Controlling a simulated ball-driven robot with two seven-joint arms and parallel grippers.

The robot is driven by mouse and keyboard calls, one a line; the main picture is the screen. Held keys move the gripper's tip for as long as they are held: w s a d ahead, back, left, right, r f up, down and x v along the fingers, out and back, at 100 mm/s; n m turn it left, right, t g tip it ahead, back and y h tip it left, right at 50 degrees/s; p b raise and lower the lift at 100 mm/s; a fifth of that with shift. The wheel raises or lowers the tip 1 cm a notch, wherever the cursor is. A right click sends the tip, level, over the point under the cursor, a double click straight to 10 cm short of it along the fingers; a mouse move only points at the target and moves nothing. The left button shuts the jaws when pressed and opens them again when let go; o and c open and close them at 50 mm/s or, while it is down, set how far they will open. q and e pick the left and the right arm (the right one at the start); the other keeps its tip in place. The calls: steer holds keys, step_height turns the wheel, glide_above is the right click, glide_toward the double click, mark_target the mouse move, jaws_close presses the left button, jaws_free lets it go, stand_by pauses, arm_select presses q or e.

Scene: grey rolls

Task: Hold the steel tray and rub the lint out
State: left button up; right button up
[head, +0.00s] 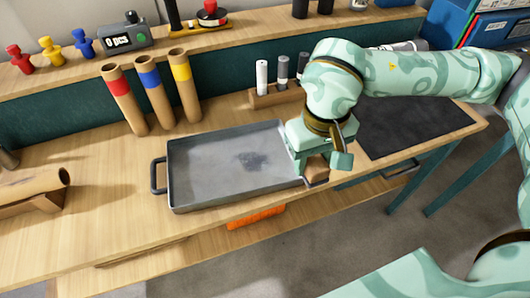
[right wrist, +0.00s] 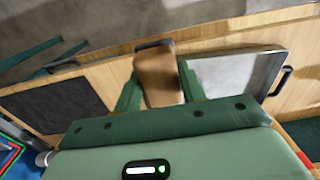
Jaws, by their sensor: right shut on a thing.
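The steel tray (head: 200,188) lies flat on the wooden bench, with a handle (head: 157,175) at its left end. A dark grey speckled patch, seemingly the lint (head: 252,161), lies right of the middle of its floor. The gripper hides part of the tray's right end. My left gripper is not in view.
A dark mat (head: 410,125) lies right of the tray. Cardboard tubes with red, blue and yellow bands (head: 150,90) stand behind it. A wooden holder (head: 275,97) carries upright markers. A brown roll (head: 35,185) lies at the left. Bare bench lies left of the tray.

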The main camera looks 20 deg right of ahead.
steer(key=shift+a+r, duration=0.1)
steer(key=shift+a, duration=0.05)
steer(key=w+a+f+m, duration=0.3)
steer(key=w+a, duration=0.1)
steer(key=w, duration=0.2)
steer(key=w+a+f+m, duration=0.3)
steer(key=w+a, duration=0.1)
steer(key=w, duration=0.2)
steer(key=w+a+f+m, duration=0.3)
steer(key=w+a, duration=0.2)
steer(key=shift+w+f, duration=0.4)
steer(key=f, duration=0.1)
steer(key=d+f, duration=0.1)
steer(key=f, duration=0.1)
steer(key=shift+f, duration=0.3)
glide_above(270, 157)
step_height(270, 157, up, 3)
steer(key=shift+f, duration=0.15)
steer(key=shift+a+r, duration=0.1)
steer(key=shift+r, duration=0.4)
